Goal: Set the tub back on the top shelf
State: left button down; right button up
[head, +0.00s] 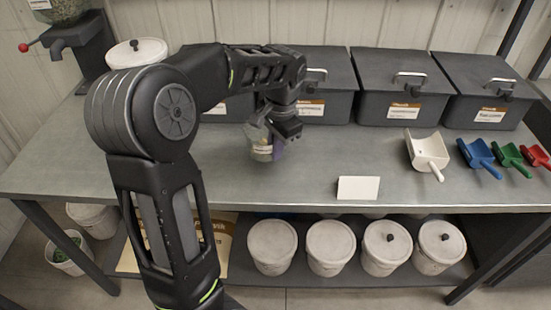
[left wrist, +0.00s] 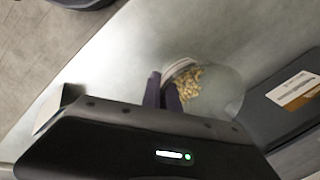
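The tub (head: 262,152) is a small, see-through container with a pale label, near the middle of the bench in the head view. In the left wrist view the tub (left wrist: 190,82) shows a pale rim and tan seeds inside. My left gripper (head: 277,133) is above and against it. In the left wrist view its two dark fingers (left wrist: 163,92) are close together at the tub's edge, apparently pinching its wall. I cannot tell whether the tub's base touches the bench. My right gripper is not in view. The top shelf does not show clearly.
Dark lidded bins (head: 402,85) line the back of the grey bench (head: 220,170). A white scoop (head: 427,152) and coloured scoops (head: 478,153) lie at right. A blank white card (head: 358,188) stands at the front edge. White buckets (head: 331,245) stand on the lower shelf.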

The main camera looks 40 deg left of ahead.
pick_arm(q)
jog(key=shift+f, duration=1.85)
jog(key=shift+f, duration=0.15)
jog(key=c, duration=1.6)
grip_release()
jog(key=r, duration=0.4)
jog(key=d+r, duration=0.1)
jog(key=r, duration=0.7)
jog(key=shift+s+d+r, duration=0.1)
jog(key=shift+s+d, duration=0.05)
jog(key=shift+d, duration=0.1)
